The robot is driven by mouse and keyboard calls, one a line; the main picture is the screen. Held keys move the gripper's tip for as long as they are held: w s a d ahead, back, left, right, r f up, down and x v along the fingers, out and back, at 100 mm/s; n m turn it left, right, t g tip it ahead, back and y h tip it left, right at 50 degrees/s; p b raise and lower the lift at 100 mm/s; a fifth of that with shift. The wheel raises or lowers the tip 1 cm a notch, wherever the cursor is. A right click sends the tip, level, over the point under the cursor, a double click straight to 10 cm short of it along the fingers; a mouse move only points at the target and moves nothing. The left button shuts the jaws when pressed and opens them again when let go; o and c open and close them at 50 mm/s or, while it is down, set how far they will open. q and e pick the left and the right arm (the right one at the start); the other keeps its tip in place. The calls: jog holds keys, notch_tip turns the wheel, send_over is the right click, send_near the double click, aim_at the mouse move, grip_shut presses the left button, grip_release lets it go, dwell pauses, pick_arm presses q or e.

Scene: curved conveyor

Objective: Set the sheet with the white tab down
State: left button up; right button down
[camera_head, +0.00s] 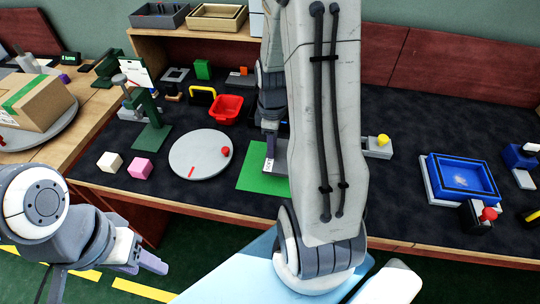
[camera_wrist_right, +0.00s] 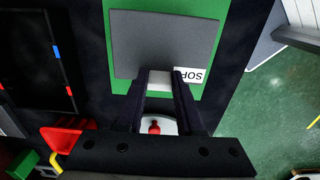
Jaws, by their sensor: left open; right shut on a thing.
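A grey sheet (camera_wrist_right: 165,40) with a white tab (camera_wrist_right: 160,80) is in the right wrist view. My right gripper (camera_wrist_right: 160,88) is shut on the white tab. In the head view the green mat (camera_head: 258,181) lies on the dark table, and my right arm hides most of the sheet. My right gripper (camera_head: 270,140) points down over the mat. My left gripper (camera_head: 145,264) is open and empty in front of the table edge.
A round grey plate (camera_head: 195,158) with a red knob is left of the mat. A red bin (camera_head: 227,108) is behind. A blue tray (camera_head: 462,175) is at right.

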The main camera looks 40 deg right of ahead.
jog(key=shift+w+a+f, duration=0.15)
jog(key=shift+a+f, duration=0.1)
jog(key=shift+a, duration=0.05)
jog(key=shift+f, duration=1.95)
jog(key=shift+f+b, duration=0.15)
jog(key=shift+b, duration=0.2)
jog(key=c, duration=0.5)
grip_release()
jog(key=shift+c, duration=0.2)
jog(key=shift+r, duration=0.5)
notch_tip(320, 180, up, 11)
jog(key=shift+r+p, duration=0.2)
jog(key=shift+p, duration=0.8)
